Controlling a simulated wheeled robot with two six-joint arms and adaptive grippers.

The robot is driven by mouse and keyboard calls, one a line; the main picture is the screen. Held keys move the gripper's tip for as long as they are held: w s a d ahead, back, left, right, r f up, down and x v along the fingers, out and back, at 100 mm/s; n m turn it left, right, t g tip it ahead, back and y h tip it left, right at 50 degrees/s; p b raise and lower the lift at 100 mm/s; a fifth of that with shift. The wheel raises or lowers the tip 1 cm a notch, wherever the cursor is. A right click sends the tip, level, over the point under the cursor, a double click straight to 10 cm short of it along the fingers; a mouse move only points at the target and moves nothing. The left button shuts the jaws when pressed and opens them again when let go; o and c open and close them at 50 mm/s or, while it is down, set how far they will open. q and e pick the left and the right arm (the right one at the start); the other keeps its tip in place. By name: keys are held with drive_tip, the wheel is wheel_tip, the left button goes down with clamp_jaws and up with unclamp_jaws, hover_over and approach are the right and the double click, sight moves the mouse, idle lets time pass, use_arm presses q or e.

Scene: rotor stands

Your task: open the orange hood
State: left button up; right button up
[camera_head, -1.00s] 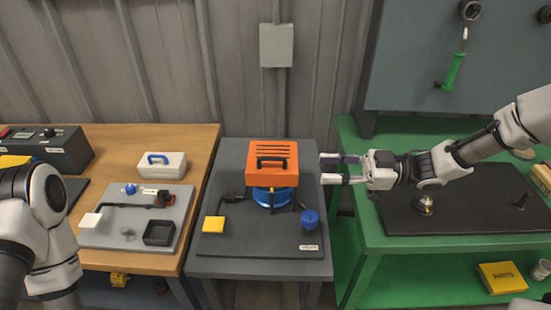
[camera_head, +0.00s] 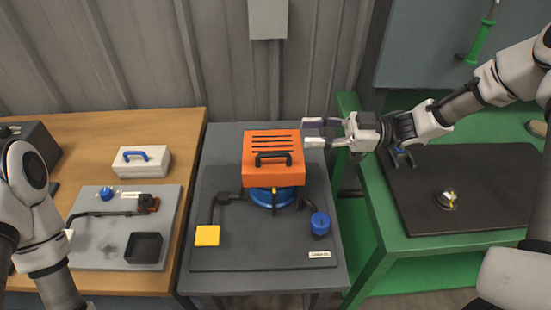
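The orange hood (camera_head: 272,162) is a box with dark slots on top and a black handle (camera_head: 273,158) near its front. It sits closed over a blue round part (camera_head: 272,196) on the dark stand in the middle. My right gripper (camera_head: 311,133) is just right of the hood, pointing left, with its two fingers apart and nothing between them. The fingertips are close to the hood's right side; whether they touch it I cannot tell. My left arm shows at the left edge; its gripper is not clearly visible.
A blue knob (camera_head: 320,224) and a yellow pad (camera_head: 207,235) are on the dark base plate (camera_head: 262,253). A white box with a blue handle (camera_head: 141,161) and a grey tray (camera_head: 95,246) are on the wooden table to the left. A green table (camera_head: 400,222) with a black mat is on the right.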

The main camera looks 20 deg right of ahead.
drive_tip(key=b, duration=0.3)
approach(277, 155)
drive_tip(key=a+r, duration=0.2)
wheel_tip(277, 155, down, 3)
drive_tip(key=w+b, duration=0.1)
drive_tip(key=b, duration=0.2)
drive_tip(key=p+x, duration=0.1)
drive_tip(key=x, duration=0.7)
drive_tip(key=shift+w+d+r, duration=0.1)
drive_tip(key=shift+r, duration=0.05)
drive_tip(key=shift+d, duration=0.1)
clamp_jaws()
